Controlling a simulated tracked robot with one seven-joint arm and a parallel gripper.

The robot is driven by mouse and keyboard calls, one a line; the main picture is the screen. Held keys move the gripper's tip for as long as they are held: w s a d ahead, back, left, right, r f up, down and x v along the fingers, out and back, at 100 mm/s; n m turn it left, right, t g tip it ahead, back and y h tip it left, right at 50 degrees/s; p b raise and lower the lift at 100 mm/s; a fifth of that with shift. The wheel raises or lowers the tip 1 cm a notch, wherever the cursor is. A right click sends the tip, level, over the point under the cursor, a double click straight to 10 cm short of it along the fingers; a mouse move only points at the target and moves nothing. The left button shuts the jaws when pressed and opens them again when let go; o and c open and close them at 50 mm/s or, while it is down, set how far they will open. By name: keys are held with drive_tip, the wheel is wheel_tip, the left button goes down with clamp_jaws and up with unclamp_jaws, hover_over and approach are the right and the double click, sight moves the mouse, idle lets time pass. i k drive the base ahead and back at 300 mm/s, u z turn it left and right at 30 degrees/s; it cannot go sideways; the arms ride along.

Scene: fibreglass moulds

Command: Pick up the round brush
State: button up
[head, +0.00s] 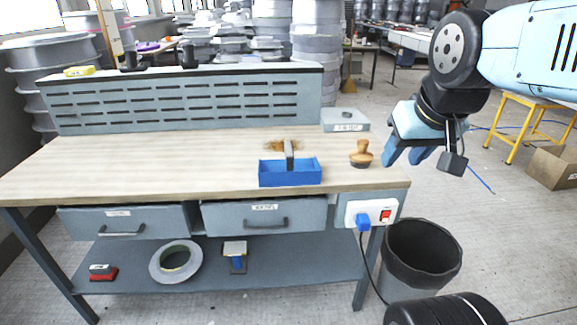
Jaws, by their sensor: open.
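The round brush (361,154), with a wooden knob-like handle and a dark underside, stands upright on the workbench near its right front edge. It is just right of a blue tray (290,178). My gripper (405,157) is open and empty, with its blue fingers pointing down. It appears to the right of the brush, apart from it, beyond the bench's right end in the picture. The exact distance between them cannot be told from this single view.
A grey-handled tool (289,155) stands up in the blue tray. A grey box (345,120) sits at the bench's back right corner. The wooden benchtop (130,165) is clear on the left. A dark bin (420,255) and a socket box (371,213) are at the right end.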

sight(359, 157)
drive_tip(key=k, duration=0.55)
drive_tip(key=z, duration=0.2)
drive_tip(key=i, duration=0.95)
drive_tip(key=z, duration=0.55)
drive_tip(key=i, duration=0.45)
drive_tip(key=z, duration=0.3)
